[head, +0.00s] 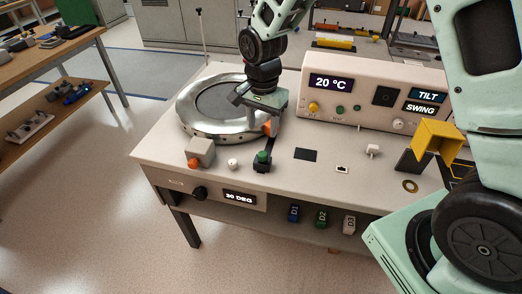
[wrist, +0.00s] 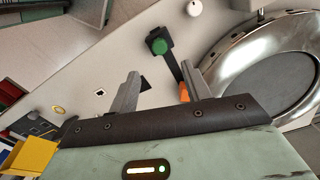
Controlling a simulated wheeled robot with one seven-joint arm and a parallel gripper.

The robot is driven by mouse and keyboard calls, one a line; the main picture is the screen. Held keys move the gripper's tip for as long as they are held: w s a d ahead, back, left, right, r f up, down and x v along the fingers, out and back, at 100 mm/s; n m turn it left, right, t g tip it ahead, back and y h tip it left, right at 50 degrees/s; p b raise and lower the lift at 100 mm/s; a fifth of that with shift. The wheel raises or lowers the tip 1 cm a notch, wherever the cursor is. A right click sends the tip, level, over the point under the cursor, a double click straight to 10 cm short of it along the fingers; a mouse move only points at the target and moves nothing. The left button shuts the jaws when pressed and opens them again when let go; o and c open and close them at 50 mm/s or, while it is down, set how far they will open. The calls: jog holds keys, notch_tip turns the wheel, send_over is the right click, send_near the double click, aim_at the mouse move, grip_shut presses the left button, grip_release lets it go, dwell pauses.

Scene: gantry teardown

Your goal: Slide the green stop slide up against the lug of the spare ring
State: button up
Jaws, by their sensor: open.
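The green stop slide (head: 262,157) has a green knob on a black block, at the near end of a dark rail on the bench. It also shows in the wrist view (wrist: 158,46). The spare ring (head: 185,120) is a large silver ring left of my gripper. An orange piece (head: 268,128), which looks like its lug, sits at its right edge by the rail's far end, apart from the slide. My gripper (head: 262,108) is open above that end. In the wrist view, a finger partly hides the orange piece (wrist: 184,92), and nothing is held.
A control box (head: 360,90) reading 20 °C stands behind. A grey block with an orange knob (head: 201,151) and a white knob (head: 233,164) lie left of the slide. A black plate (head: 305,155) lies to its right. A yellow part (head: 436,138) stands farther right.

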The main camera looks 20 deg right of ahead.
aim_at(263, 153)
notch_tip(263, 153, down, 10)
jog(key=shift+f+p, duration=0.15)
jog(key=shift+p, duration=0.35)
